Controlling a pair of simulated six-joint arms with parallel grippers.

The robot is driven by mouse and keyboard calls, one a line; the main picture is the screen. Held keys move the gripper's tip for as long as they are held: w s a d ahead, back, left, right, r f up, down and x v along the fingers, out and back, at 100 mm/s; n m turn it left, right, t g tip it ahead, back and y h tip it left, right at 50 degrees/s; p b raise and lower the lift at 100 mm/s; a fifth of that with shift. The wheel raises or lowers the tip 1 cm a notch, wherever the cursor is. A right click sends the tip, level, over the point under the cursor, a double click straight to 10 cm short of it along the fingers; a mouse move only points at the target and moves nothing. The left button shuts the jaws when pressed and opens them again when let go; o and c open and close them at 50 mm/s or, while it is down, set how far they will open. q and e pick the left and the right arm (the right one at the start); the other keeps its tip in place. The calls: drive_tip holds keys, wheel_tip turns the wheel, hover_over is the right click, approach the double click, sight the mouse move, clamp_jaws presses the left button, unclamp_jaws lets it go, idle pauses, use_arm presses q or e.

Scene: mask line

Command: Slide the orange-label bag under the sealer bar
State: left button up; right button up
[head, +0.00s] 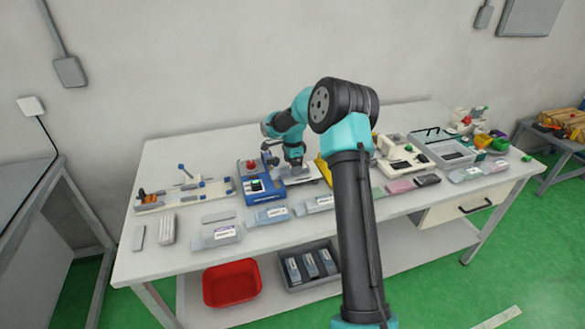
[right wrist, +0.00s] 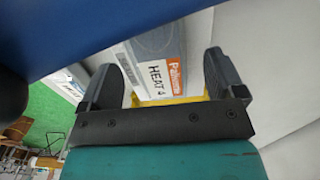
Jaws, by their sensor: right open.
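The orange-label bag (right wrist: 162,50) shows in the right wrist view as a pale grey packet with an orange strip and "HEAT 4" on its white label. It lies between the fingers of my right gripper (right wrist: 160,62), which is open, with a gap beside the right finger. A blue surface fills the top left of that view, close to the bag. In the head view the blue sealer (head: 265,180), with a red knob on top, stands mid-table. My right gripper (head: 295,164) points down at its right side; its fingertips are hard to make out. My left gripper is out of view.
Several labelled packets (head: 271,215) lie along the table's front edge. A white fixture (head: 183,194) stands left, and a cream machine (head: 402,160) stands right of my arm. A red bin (head: 232,283) and a grey crate (head: 311,270) sit on the lower shelf.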

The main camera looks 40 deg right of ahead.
wheel_tip(320, 180, up, 16)
drive_tip(key=shift+f, duration=0.2)
idle(0.5)
